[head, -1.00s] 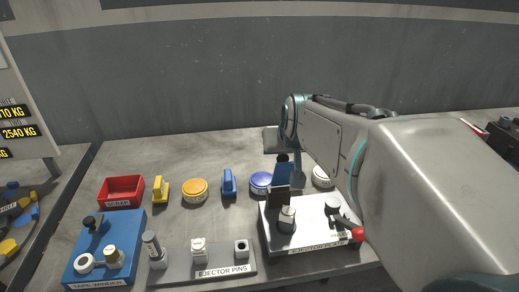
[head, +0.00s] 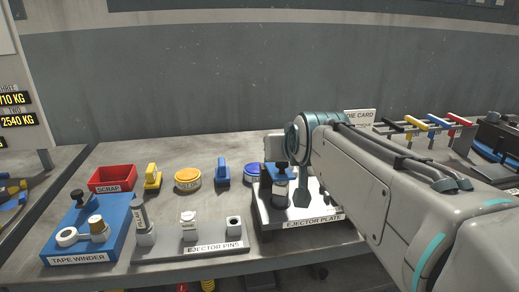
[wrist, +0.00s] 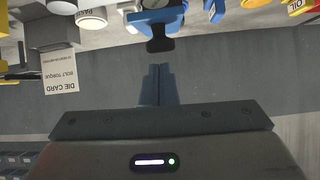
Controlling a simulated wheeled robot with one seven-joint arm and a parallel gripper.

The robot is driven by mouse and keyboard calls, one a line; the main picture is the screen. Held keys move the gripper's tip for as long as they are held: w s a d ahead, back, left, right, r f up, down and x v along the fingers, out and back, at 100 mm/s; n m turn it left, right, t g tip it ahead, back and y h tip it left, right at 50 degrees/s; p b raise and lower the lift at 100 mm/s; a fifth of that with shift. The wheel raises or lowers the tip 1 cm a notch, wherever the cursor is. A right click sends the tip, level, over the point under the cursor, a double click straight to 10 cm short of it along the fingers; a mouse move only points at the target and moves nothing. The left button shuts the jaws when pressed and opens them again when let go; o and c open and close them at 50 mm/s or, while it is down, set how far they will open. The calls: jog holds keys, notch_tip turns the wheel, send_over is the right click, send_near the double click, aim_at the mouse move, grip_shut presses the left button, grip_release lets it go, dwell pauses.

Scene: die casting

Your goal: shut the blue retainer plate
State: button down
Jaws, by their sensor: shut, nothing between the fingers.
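The blue retainer plate (head: 283,188) stands at the ejector plate station (head: 312,213), with a black knob at its top. It also shows at the top edge of the wrist view (wrist: 160,20), where the black knob points toward my fingers. My gripper (head: 302,198) points down just right of the blue plate in the head view. In the wrist view my fingers (wrist: 155,70) are shut together and empty, with a small visible gap in the picture between their tips and the knob. Contact cannot be told. My arm hides the station's right part.
The ejector pins block (head: 213,247), blue tape winder (head: 110,245) and red scrap bin (head: 113,178) lie left. Yellow and blue items stand behind. A die card (head: 359,117) and coloured levers (head: 425,125) are at the back right. Bare table lies behind the items.

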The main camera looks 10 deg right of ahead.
jog(key=shift+w+a, duration=0.1)
jog(key=shift+w, duration=0.2)
